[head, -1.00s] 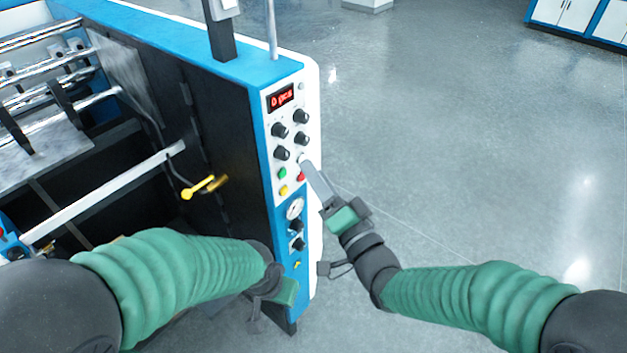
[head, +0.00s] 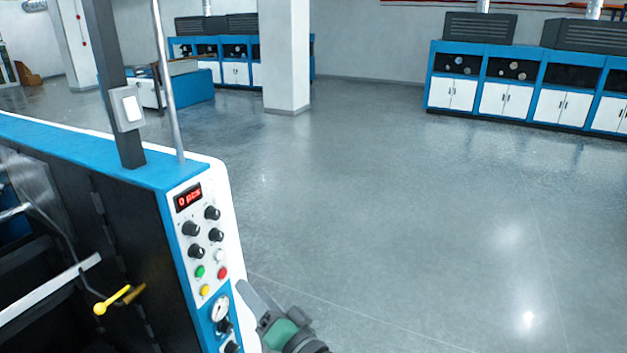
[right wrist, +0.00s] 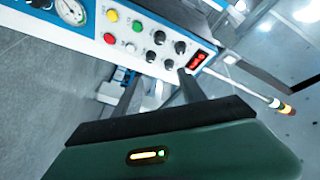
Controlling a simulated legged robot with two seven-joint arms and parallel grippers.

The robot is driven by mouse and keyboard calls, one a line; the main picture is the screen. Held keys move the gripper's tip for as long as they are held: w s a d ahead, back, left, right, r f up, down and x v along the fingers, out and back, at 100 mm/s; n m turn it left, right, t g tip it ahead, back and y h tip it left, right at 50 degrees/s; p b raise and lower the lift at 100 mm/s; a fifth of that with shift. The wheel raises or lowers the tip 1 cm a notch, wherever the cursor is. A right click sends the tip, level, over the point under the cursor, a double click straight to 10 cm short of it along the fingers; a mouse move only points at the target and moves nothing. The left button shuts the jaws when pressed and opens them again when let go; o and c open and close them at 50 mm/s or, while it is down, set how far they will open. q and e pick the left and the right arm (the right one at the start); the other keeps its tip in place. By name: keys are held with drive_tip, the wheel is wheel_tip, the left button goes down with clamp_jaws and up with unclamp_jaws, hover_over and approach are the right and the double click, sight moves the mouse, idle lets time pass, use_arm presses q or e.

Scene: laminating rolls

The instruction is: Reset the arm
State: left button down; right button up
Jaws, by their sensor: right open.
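My right gripper (head: 246,292) is at the lower middle of the head view, beside the right edge of the machine's control panel (head: 205,233) and just below the red button (head: 222,272). It is open and holds nothing. In the right wrist view its two fingers (right wrist: 160,88) stand apart, pointing toward the panel (right wrist: 130,35). I cannot tell from these frames how far the tips are from the panel. My left gripper and left arm are not in view.
The machine fills the lower left, with a yellow-handled lever (head: 112,300) on its dark side and a post carrying a switch box (head: 128,108). Grey floor (head: 370,220) is clear to the right. A white pillar (head: 287,55) and blue-white cabinets (head: 520,85) stand at the back.

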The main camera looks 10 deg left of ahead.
drive_tip(key=s+d+f+n+g+h+b, duration=0.15)
drive_tip(key=d+f+h, duration=0.35)
drive_tip(key=d+f, duration=0.5)
drive_tip(key=d+f+g+h+b, duration=0.15)
drive_tip(key=d+f+h, duration=0.5)
drive_tip(key=d, duration=0.65)
drive_tip(key=s+d+f+g+h, duration=0.1)
drive_tip(key=s+d+f+g, duration=0.2)
drive_tip(key=s+d, duration=0.3)
drive_tip(key=s+d+f+g+h, duration=0.1)
drive_tip(key=s+d+f+g, duration=0.3)
drive_tip(key=s, duration=0.6)
drive_tip(key=d+f, duration=0.2)
drive_tip(key=d, duration=0.1)
drive_tip(key=shift+s+d+b, duration=0.15)
drive_tip(key=shift+d+b, duration=0.15)
drive_tip(key=shift+a+r, duration=0.15)
drive_tip(key=shift+a, duration=0.2)
drive_tip(key=shift+d, duration=0.2)
